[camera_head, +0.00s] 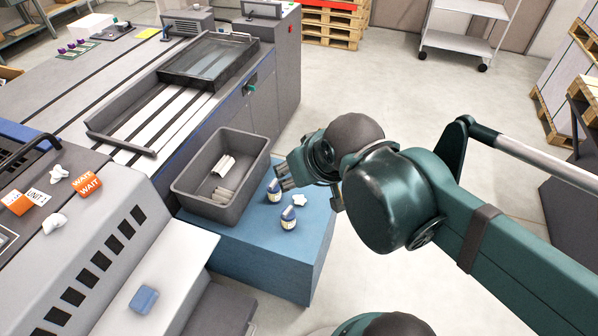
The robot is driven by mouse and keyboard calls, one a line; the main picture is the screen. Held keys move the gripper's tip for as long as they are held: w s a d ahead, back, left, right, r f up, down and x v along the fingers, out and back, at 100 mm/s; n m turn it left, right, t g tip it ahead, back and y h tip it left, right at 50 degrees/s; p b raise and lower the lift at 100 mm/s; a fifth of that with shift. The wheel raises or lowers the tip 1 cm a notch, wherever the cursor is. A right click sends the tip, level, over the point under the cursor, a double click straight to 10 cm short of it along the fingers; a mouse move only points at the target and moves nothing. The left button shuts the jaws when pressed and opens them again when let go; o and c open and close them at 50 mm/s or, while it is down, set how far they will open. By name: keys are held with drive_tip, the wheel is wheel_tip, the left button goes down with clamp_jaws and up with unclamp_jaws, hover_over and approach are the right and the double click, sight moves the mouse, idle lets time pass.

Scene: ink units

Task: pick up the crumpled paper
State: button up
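Several white crumpled pieces that look like paper are in view. One crumpled paper (300,199) lies on the blue cabinet top, between and beside two small bottles. A second white crumpled piece (58,174) and a third white crumpled piece (54,224) lie on the grey machine at the left, near the orange signs. My gripper (281,176) is above the blue cabinet, just right of the grey bin and up-left of the nearest crumpled paper. It appears apart from the paper. Its fingers are small and dark here, so their opening is unclear.
A grey bin (181,195) holding pale rolled items stands on the blue cabinet (262,258). One bottle (274,190) is close below my gripper; another bottle (289,218) stands nearer the front. Orange signs (87,183) and a blue block (144,299) are at left. Open floor lies behind.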

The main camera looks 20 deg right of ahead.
drive_tip(key=shift+a+r, duration=0.1)
idle(0.6)
drive_tip(key=w+a+r+m+g+p, duration=0.1)
drive_tip(key=w+a+r+p, duration=0.3)
drive_tip(key=a, duration=0.4)
drive_tip(key=w+a+r+g+y+p, duration=0.1)
drive_tip(key=w+a+r+g+p, duration=0.15)
drive_tip(key=w+a, duration=0.55)
drive_tip(key=w+a+r+m+g+p, duration=0.1)
drive_tip(key=w+a+r+p, duration=0.25)
drive_tip(key=a, duration=0.55)
drive_tip(key=m+g+p, duration=0.1)
drive_tip(key=g+p, duration=0.2)
drive_tip(key=p, duration=0.5)
hover_over(48, 219)
drive_tip(key=shift+t+h, duration=0.25)
drive_tip(key=shift+h, duration=0.15)
drive_tip(key=f, duration=0.5)
drive_tip(key=shift+w+d+f, duration=0.25)
drive_tip(key=shift+d+f, duration=0.15)
drive_tip(key=shift+s+a+f+m, duration=0.2)
drive_tip(key=shift+a+m, duration=0.1)
drive_tip(key=shift+a, duration=0.1)
drive_tip(key=shift+f, duration=1.3)
